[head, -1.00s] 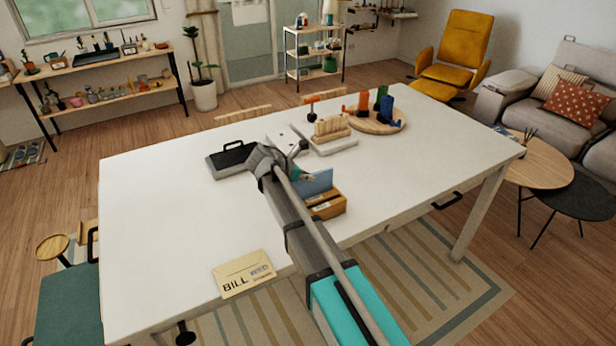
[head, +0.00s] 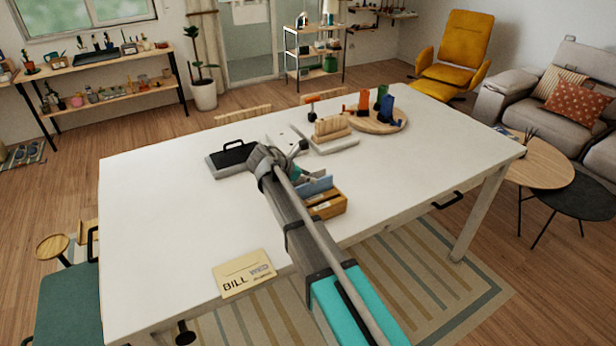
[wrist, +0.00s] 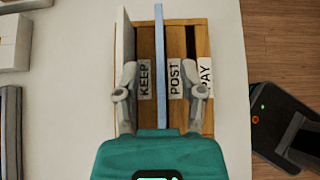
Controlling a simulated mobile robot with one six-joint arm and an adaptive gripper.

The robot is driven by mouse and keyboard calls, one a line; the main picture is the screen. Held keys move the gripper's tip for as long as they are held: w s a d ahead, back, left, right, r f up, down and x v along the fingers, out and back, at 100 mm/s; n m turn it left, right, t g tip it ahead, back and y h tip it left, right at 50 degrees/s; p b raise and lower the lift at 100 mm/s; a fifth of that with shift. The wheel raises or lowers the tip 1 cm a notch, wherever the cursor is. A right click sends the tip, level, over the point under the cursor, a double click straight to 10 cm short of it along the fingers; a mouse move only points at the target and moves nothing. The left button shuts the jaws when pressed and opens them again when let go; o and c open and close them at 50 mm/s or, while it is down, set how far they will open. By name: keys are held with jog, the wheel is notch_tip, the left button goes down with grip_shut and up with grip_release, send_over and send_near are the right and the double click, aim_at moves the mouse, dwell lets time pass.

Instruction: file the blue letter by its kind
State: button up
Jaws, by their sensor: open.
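The blue letter (head: 314,186) stands upright in the wooden letter sorter (head: 327,208) near the table's front edge. In the wrist view the letter (wrist: 159,50) shows edge-on as a thin blue strip between the KEEP and POST labels, overlapping POST's left edge; I cannot tell for sure which slot holds it. The PAY label (wrist: 205,75) is on the right. My gripper (wrist: 163,88) is open above the sorter, one finger each side of the letter, both apart from it. In the head view my arm partly hides the sorter.
A cream envelope reading "BILL WED" (head: 246,273) lies at the table's front edge. A black-handled case (head: 231,158), a wooden rack (head: 333,129) and a round board with coloured items (head: 376,122) stand farther back. The table's left part is clear.

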jog(key=shift+r, duration=0.1)
notch_tip(320, 180, up, 10)
jog(key=p, duration=1)
dwell(0.7)
jog(key=s+d+f+m+g+y+b, duration=0.1)
jog(key=s+d+f+m+g, duration=0.15)
jog(key=s+d+m, duration=0.35)
jog(key=s+d+f+m+g+y+b, duration=0.1)
jog(key=s+d+f+m+y, duration=0.2)
jog(key=d, duration=0.6)
jog(key=s+d+f+m+g+y+b, duration=0.1)
jog(key=s+d+f+m+y, duration=0.1)
jog(key=s+m, duration=0.6)
jog(key=s+d+f+m+g+y+b, duration=0.1)
jog(key=s+d+f+m+y, duration=0.1)
jog(key=s+d+f+m, duration=0.2)
jog(key=s+d+m, duration=0.3)
jog(key=s+m, duration=0.1)
jog(key=shift+d+f+y+b, duration=0.25)
jog(key=shift+y+b, duration=0.05)
jog(key=shift+a+g, duration=0.15)
jog(key=shift+g, duration=0.1)
